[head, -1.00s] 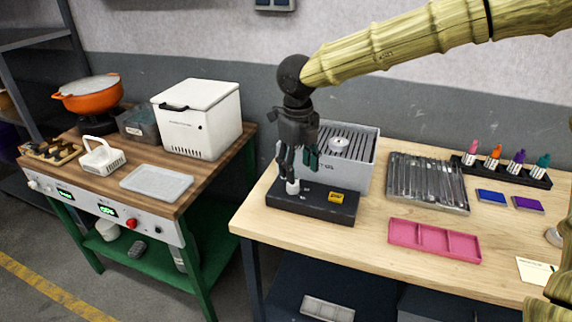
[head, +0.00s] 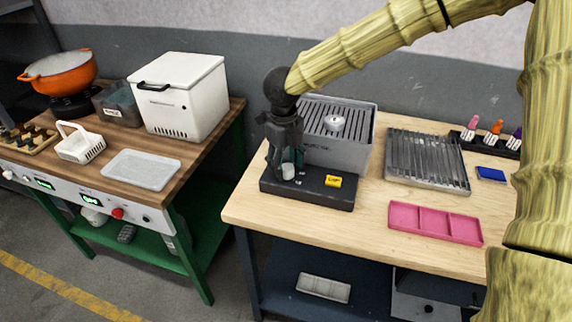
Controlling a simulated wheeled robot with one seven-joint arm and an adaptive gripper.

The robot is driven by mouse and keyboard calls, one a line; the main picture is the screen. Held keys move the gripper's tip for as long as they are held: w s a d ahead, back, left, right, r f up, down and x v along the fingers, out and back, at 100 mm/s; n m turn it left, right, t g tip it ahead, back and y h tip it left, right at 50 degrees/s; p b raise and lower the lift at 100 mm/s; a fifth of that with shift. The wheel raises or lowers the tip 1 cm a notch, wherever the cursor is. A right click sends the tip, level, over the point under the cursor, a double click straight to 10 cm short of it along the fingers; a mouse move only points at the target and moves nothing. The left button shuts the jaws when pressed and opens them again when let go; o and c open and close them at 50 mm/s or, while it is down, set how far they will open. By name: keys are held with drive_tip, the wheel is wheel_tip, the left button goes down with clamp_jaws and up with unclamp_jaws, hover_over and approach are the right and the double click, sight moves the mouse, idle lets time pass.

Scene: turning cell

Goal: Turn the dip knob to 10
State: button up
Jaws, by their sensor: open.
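The front panel (head: 70,199) of the left bench carries small pale knobs, one at its right end (head: 147,218) and one at its left end (head: 8,174). It also has two green-lit displays and a red button (head: 118,213). The labels are too small to read, so I cannot tell which knob is the dip knob. My gripper (head: 284,172) is open and points down at the left end of a black block (head: 312,193) on the right bench. A short white piece (head: 289,171) on the block shows at its fingertips; I cannot tell whether they touch it.
The left bench holds a white lidded box (head: 180,97), an orange pot (head: 60,72) and a pale tray (head: 142,169).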

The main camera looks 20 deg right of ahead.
drive_tip(key=shift+s+f, duration=0.2)
drive_tip(key=shift+f, duration=0.05)
drive_tip(key=shift+s+d, duration=0.1)
drive_tip(key=shift+s, duration=0.45)
drive_tip(key=shift+w+f, duration=0.3)
drive_tip(key=shift+w, duration=0.15)
drive_tip(key=shift+s+r, duration=0.15)
drive_tip(key=shift+s, duration=0.1)
drive_tip(key=c, duration=1)
